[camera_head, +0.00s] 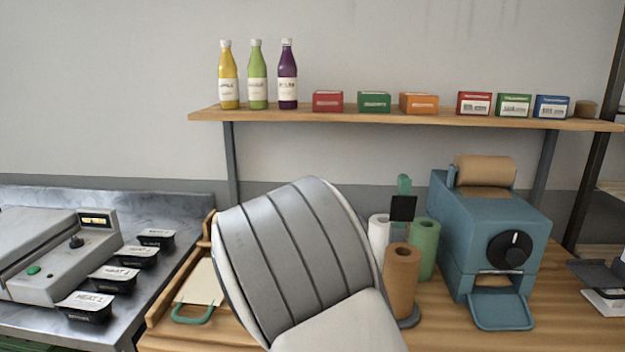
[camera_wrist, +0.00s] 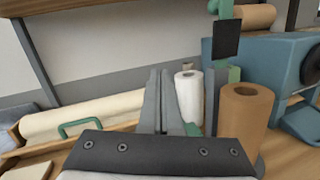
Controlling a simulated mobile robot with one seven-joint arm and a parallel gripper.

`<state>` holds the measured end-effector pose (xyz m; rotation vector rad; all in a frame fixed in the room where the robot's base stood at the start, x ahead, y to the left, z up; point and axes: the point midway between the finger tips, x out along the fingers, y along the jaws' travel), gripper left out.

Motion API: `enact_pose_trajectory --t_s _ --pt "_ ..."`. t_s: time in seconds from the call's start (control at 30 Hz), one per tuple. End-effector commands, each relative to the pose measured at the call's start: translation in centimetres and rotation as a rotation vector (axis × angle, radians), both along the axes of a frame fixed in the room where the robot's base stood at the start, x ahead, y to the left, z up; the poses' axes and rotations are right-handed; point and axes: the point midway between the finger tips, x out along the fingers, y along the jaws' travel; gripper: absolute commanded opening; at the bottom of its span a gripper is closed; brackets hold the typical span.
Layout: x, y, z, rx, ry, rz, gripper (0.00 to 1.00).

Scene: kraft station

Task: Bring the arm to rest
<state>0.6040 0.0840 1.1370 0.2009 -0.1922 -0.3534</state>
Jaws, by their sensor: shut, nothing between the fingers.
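My arm (camera_head: 290,255) fills the lower middle of the head view, a bent grey and white link in front of the wooden bench. My gripper is hidden behind it there. In the wrist view my gripper (camera_wrist: 157,90) shows as grey upright fingers close together beyond the dark wrist plate. It is shut and empty. It points toward the paper rolls, with the white roll (camera_wrist: 189,97) just to its right and the brown roll (camera_wrist: 243,118) further right. I cannot tell the distance between fingers and rolls.
A blue machine (camera_head: 490,235) stands right of the rolls. A shelf (camera_head: 400,117) with bottles and small boxes runs above. At left are a grey sealing machine (camera_head: 60,255) and several black meat trays (camera_head: 115,278). A wooden tray (camera_head: 165,300) with a green handle lies beside my arm.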

Motion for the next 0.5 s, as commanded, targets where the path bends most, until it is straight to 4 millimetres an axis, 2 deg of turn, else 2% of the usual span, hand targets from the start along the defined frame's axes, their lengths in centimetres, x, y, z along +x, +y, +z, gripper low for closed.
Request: enact_pose_trajectory --t_s 0.03,0.1,0.17,0.2,0.3,0.4,0.5 --pt "-0.9 -2.8 1.0 0.079 -0.006 -0.075 0.0" --pt "-2.4 -6.4 1.7 0.195 -0.011 -0.185 0.0" --pt "-4.2 -9.4 2.2 0.303 -0.017 -0.282 0.0" --pt "-5.5 -11.3 2.4 0.381 -0.022 -0.348 0.0" --pt "-9.3 -15.5 2.5 0.58 -0.036 -0.509 0.0" --pt "-13.4 -18.3 2.1 0.784 -0.052 -0.656 0.0" --pt "-17.5 -20.0 1.5 0.99 -0.072 -0.789 0.0"
